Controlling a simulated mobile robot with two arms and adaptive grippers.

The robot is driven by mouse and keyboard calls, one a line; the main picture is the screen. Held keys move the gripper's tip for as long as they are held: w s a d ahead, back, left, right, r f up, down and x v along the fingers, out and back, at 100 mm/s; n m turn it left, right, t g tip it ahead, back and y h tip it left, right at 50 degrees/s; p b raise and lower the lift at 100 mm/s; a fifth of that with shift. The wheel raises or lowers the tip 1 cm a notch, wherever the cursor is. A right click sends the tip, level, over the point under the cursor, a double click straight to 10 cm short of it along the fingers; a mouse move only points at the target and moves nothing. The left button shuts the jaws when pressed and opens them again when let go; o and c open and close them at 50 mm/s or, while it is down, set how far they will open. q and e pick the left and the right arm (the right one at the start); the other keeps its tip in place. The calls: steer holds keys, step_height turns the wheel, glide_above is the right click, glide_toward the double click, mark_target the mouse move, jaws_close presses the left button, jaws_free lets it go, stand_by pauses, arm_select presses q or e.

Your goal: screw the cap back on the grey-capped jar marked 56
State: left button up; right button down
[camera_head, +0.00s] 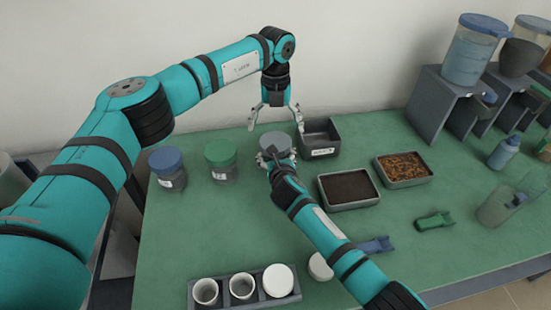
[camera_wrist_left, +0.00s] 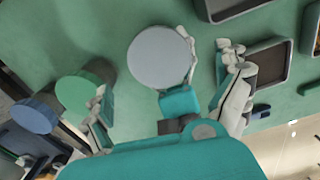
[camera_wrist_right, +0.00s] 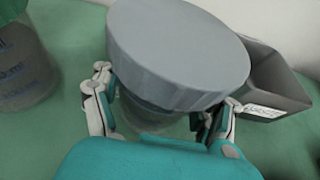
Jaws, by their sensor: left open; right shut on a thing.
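The grey cap (camera_head: 275,142) sits on top of its jar, seen close in the right wrist view (camera_wrist_right: 180,50). The clear jar body (camera_wrist_right: 150,115) shows below the cap; no number is readable and I cannot tell whether the cap is threaded. My right gripper (camera_head: 277,159) is shut around the jar body just under the cap, its fingers on both sides. My left gripper (camera_head: 275,120) points down above the cap, open, apart from it. In the left wrist view the cap's round top (camera_wrist_left: 160,57) lies between the spread fingers.
A green-capped jar (camera_head: 221,158) and a blue-capped jar (camera_head: 167,168) stand to the left. A dark empty labelled tray (camera_head: 320,148) is close on the right, with two filled trays (camera_head: 348,205) (camera_head: 403,183) beyond. A rack of white crucibles (camera_head: 216,304) is in front.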

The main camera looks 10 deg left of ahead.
mark_target(275, 141)
arm_select(q)
step_height(275, 141, up, 2)
steer(key=n, duration=0.5)
steer(key=shift+a+r+n, duration=0.1)
steer(key=shift+r+n, duration=0.05)
steer(key=shift+n, duration=0.25)
steer(key=shift+f, duration=4)
